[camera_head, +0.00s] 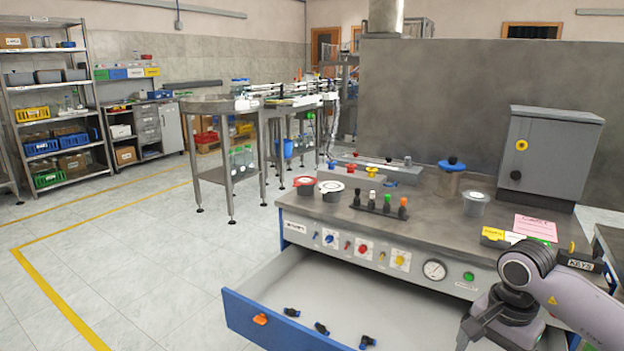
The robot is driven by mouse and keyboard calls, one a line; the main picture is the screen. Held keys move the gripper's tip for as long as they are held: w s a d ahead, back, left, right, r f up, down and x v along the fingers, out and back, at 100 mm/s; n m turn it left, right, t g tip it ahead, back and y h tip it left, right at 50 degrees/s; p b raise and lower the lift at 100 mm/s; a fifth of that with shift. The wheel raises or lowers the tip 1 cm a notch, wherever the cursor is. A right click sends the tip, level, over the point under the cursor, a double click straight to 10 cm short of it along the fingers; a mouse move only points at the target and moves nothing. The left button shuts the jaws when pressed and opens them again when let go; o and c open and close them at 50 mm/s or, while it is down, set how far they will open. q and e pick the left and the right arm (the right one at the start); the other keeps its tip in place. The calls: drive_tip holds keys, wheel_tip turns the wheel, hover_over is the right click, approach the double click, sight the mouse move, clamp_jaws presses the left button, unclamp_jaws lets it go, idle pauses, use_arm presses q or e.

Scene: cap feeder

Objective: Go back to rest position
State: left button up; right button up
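My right arm (565,295) comes in from the lower right, in front of the right end of the grey workbench (440,225). Its bent joint is near the bench's front edge, and the links below it run out of the bottom of the picture. The fingers of my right gripper do not show. My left arm and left gripper are not in view.
On the bench stand a grey cabinet (545,155), a metal pot with a blue lid (450,178), a grey cup (475,204) and a rack of coloured knobs (380,206). Shelving (48,110) and a conveyor table (225,106) stand behind. The tiled floor (150,270) at left is clear.

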drive_tip(key=s+a+f+m+g+y+b, duration=0.1)
drive_tip(key=s+a+f+m+y, duration=0.15)
drive_tip(key=a+y, duration=0.45)
drive_tip(key=s+a+f+m+y+b, duration=0.1)
drive_tip(key=s+a+f+m+y, duration=0.15)
drive_tip(key=a, duration=0.95)
drive_tip(key=s+a+r+m+t+y+b, duration=0.25)
drive_tip(key=a+m+t+y, duration=0.55)
drive_tip(key=m, duration=0.6)
drive_tip(key=w+d+f+m+t+h+b, duration=0.15)
drive_tip(key=d+f+m+t+h, duration=0.3)
drive_tip(key=m, duration=0.75)
drive_tip(key=w+d+f+m+t+h+b, duration=0.1)
drive_tip(key=d+f+m+t+h+b, duration=0.3)
drive_tip(key=m, duration=0.9)
drive_tip(key=s+d+f+m+g+h, duration=0.3)
drive_tip(key=s+d+f+m, duration=0.1)
drive_tip(key=s+f+m, duration=0.4)
drive_tip(key=s+d+f+m+g+h, duration=0.3)
drive_tip(key=s+d+f+m+h, duration=0.15)
drive_tip(key=f+m, duration=0.35)
wheel_tip(320, 180, up, 15)
drive_tip(key=n+p, duration=0.1)
drive_tip(key=p, duration=1.7)
drive_tip(key=shift+s+d+t+p, duration=0.25)
drive_tip(key=shift+d+t+p, duration=0.05)
drive_tip(key=shift+d+t, duration=0.05)
drive_tip(key=shift+y, duration=0.25)
